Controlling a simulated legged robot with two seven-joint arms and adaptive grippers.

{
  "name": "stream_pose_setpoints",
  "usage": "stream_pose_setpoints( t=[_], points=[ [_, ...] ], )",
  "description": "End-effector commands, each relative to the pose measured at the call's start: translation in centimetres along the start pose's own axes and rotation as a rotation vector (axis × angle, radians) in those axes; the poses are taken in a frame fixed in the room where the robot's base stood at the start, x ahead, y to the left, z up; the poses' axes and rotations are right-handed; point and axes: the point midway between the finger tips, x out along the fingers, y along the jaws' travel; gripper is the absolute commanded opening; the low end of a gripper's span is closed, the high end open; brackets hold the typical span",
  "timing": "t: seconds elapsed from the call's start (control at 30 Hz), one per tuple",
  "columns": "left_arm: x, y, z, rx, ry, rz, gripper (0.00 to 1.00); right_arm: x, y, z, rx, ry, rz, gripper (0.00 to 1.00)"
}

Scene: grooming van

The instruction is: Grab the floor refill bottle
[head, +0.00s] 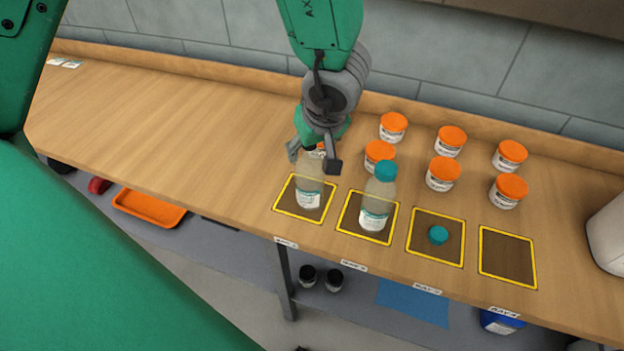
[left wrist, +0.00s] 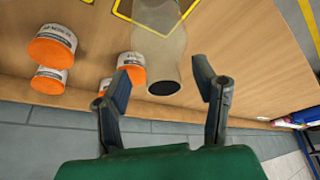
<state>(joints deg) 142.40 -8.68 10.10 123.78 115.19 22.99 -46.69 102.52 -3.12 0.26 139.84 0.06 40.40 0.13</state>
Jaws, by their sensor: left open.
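A clear bottle (head: 309,192) with a white and teal label and a dark top stands upright in the leftmost yellow-framed square on the bench. My left gripper (head: 313,158) is open at its top. In the left wrist view the bottle (left wrist: 162,48) has its dark end between the spread fingers (left wrist: 163,87), with a gap on each side. A similar bottle (head: 377,204) with a teal cap stands in the second square. The labels are too small to read, so I cannot tell which is the floor refill bottle. My right gripper is not in view.
Several orange-lidded jars (head: 443,172) stand behind the squares, one close to the gripper. A loose teal cap (head: 438,235) lies in the third square; the fourth square (head: 507,257) is empty. A white container (head: 608,233) is at the right.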

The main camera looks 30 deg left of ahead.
Motion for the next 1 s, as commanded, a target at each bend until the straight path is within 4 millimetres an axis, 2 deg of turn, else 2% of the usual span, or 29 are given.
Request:
stream_pose_setpoints(
  t=[0.1,0.13,0.2,0.27,0.67,0.77,1.0],
  points=[
    [-0.1,0.0,0.0,0.000,0.001,0.000,0.54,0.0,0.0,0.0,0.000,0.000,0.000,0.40],
    [-0.1,0.0,0.0,0.000,0.001,0.000,0.47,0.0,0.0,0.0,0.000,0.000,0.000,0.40],
    [-0.1,0.0,0.0,0.000,0.000,0.000,0.22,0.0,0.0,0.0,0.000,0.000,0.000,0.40],
    [-0.1,0.0,0.0,0.000,0.000,0.000,0.02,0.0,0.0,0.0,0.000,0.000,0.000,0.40],
    [-0.4,0.1,-0.1,-0.001,-0.001,0.001,0.02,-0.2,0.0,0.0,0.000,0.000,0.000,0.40],
    [-1.6,0.1,-0.6,-0.003,-0.003,0.002,0.02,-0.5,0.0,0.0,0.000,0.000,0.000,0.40],
    [-6.2,0.1,-2.5,-0.005,-0.003,0.005,0.02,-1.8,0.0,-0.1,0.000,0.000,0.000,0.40]
  ],
)
